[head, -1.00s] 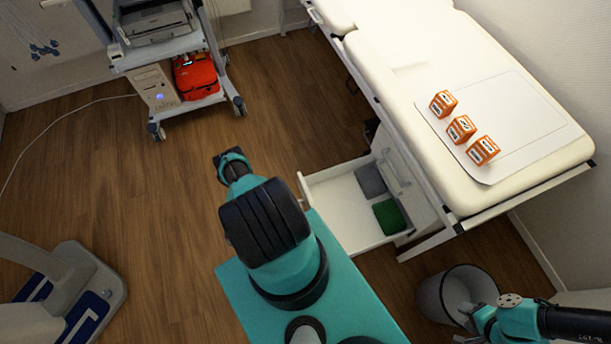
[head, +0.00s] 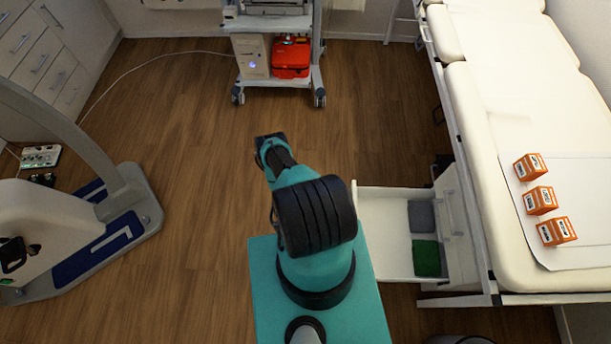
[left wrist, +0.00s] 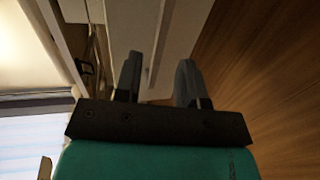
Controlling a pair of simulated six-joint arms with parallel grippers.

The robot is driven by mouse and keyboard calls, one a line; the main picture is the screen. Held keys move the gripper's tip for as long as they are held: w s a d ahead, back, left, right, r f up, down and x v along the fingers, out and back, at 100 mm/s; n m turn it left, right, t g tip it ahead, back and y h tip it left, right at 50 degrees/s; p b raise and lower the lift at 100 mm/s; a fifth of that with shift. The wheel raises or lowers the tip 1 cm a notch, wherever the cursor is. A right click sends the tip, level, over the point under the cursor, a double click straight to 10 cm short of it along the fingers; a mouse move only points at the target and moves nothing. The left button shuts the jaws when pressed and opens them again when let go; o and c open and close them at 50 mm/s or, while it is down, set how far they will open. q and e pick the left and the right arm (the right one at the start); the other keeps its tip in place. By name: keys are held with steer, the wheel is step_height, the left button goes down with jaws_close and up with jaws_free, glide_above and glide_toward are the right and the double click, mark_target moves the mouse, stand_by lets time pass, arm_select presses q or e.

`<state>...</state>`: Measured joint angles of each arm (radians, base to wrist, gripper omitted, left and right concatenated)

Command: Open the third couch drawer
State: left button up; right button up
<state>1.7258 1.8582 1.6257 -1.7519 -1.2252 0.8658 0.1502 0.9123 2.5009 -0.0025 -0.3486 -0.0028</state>
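The cream couch (head: 505,120) stands along the right side in the head view. Under it is a white drawer unit (head: 461,225) with one drawer (head: 381,208) pulled out to the left. A grey cloth (head: 421,216) and a green cloth (head: 426,258) lie in that drawer. In the left wrist view, my left gripper (left wrist: 157,82) is open in front of white panels (left wrist: 135,30). A narrow upright bar (left wrist: 161,45), perhaps a handle, shows between its fingers; I cannot tell whether they touch it. My right gripper is out of view.
Several orange boxes (head: 540,200) stand on a white sheet (head: 590,200) on the couch. A cart (head: 320,80) with a red case (head: 291,58) is at the back. An exercise machine (head: 70,230) is at left. Wooden floor (head: 200,150) between them is clear.

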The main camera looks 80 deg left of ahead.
arm_select(q)
steer(key=v, duration=1)
steer(key=shift+s, duration=0.3)
steer(key=shift+a, duration=0.15)
